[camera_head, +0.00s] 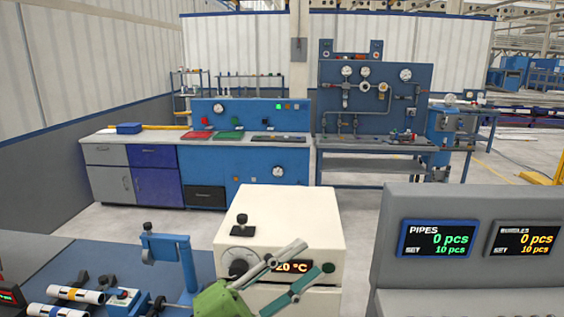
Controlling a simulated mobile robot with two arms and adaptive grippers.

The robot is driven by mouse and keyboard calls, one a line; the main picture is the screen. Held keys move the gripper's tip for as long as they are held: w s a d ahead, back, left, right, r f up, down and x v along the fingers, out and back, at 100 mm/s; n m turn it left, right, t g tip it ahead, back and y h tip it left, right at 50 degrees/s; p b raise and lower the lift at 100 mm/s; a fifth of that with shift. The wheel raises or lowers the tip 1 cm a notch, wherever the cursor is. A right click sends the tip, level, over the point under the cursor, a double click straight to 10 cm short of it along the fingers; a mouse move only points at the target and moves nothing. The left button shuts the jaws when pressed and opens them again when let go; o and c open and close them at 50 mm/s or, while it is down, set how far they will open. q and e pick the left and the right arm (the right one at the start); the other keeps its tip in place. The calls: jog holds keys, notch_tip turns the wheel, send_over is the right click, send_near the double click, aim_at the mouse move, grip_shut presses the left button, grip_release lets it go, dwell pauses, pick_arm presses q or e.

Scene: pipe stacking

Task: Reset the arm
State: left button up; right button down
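My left gripper (315,258) is at the bottom centre, with a green body and two grey-green fingers. Its fingers are spread apart with nothing visible between them. It shows in front of a white box-shaped device (290,212) with a dial, a black knob and a temperature display, which the fingers partly cover. Whether they touch it I cannot tell. My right gripper is not in view. Two white pipes (75,294) with dark and orange bands lie at the lower left, beside blue fixtures.
A blue clamp-like stand (167,250) rises left of the white device. A grey console (470,206) at the right has two screens, reading PIPES 0 pcs and BUNDLES 0 pcs. Blue workbenches (245,155) and a gauge panel (375,95) stand at the back, with open floor before them.

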pick_arm(q)
jog(key=w+a+f+n+t+y, duration=0.3)
jog(key=a+n+t+y, duration=0.2)
jog(key=a+n+y, duration=0.25)
jog(key=w+a+f+n+t+y, duration=0.3)
jog(key=a+n+t+y, duration=0.25)
jog(key=n, duration=0.35)
jog(key=s+a+f+n+g+y, duration=0.25)
jog(key=a+f+y, duration=0.2)
jog(key=f, duration=0.35)
jog(key=s+a+f+n+g+y, duration=0.25)
jog(key=a+f+n+g, duration=0.2)
jog(key=f, duration=0.35)
jog(key=s+a+f+n+g, duration=0.1)
jog(key=s+f+g, duration=0.4)
jog(key=s+f, duration=0.5)
jog(key=s+f+g, duration=0.6)
jog(key=s, duration=0.7)
notch_tip(320, 180, down, 25)
jog(key=s, duration=0.2)
jog(key=s+a+f+g, duration=0.2)
jog(key=s+a+f, duration=0.1)
jog(key=s+f, duration=1.4)
jog(key=shift+s+f, duration=0.15)
jog(key=shift+f, duration=0.15)
jog(key=shift+a, duration=0.1)
